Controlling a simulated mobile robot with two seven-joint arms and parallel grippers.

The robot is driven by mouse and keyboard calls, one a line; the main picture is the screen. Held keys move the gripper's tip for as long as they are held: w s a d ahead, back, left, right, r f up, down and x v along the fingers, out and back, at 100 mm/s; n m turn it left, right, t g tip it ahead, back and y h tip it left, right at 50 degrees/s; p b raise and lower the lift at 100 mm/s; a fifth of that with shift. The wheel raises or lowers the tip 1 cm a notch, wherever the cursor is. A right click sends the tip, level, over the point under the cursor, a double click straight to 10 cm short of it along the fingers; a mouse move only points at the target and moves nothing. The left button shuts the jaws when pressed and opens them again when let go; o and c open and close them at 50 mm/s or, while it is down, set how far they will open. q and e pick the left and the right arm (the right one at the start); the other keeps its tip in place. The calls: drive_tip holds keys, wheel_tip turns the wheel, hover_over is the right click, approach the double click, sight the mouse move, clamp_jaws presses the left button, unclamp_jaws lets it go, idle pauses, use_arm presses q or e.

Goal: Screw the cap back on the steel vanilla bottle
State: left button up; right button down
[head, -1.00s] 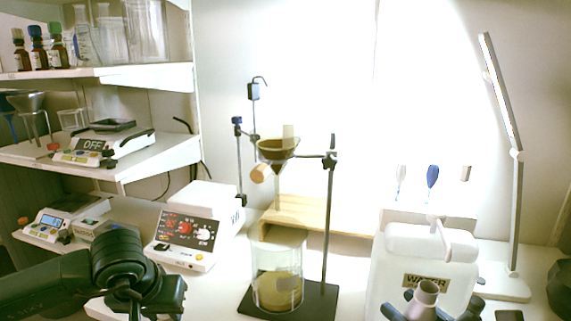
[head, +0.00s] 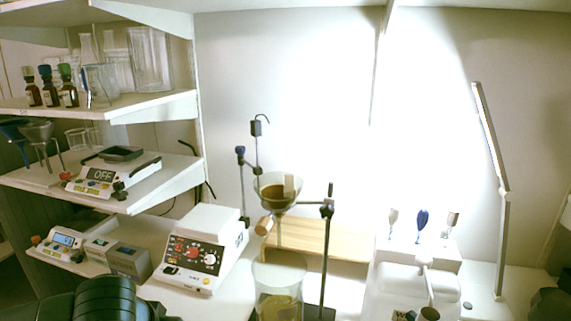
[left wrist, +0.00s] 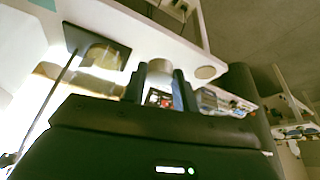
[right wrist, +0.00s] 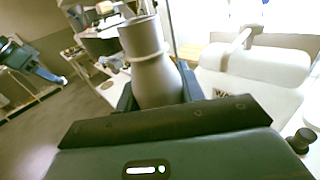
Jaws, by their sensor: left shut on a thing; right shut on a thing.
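A grey steel bottle (right wrist: 155,70) stands upright in my right gripper (right wrist: 158,85), which is shut around its body. Its neck rises above the fingers in the right wrist view. My left gripper (left wrist: 161,78) is shut on a small pale grey piece (left wrist: 159,73), apparently the cap, mostly hidden between the fingers. In the head view my left wrist shows at bottom left, its fingers out of frame. No vanilla label is readable.
A stand with a funnel (head: 278,190) over a glass beaker (head: 279,285) stands mid-table. A white WASTE container (head: 415,280) is at right, near the held bottle. Shelves at left hold brown bottles (head: 52,92) and balances.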

idle(0.4)
drive_tip(key=w+a+f+n+g+y, duration=0.2)
drive_tip(key=a+n+g+y, duration=0.6)
drive_tip(key=a, duration=0.6)
drive_tip(key=shift+a+g, duration=0.25)
drive_tip(key=shift+g, duration=0.45)
use_arm(q)
drive_tip(key=d+r+m, duration=0.1)
drive_tip(key=d+r, duration=0.4)
drive_tip(key=d, duration=0.3)
drive_tip(key=d+r+m+h, duration=0.1)
drive_tip(key=d+r, duration=0.5)
drive_tip(key=d, duration=0.3)
drive_tip(key=d+r+m, duration=0.2)
drive_tip(key=d+r, duration=0.3)
drive_tip(key=d, duration=0.3)
drive_tip(key=shift+w+d+r+h, duration=0.15)
drive_tip(key=shift+w+d+h, duration=0.15)
drive_tip(key=shift+w+d, duration=0.1)
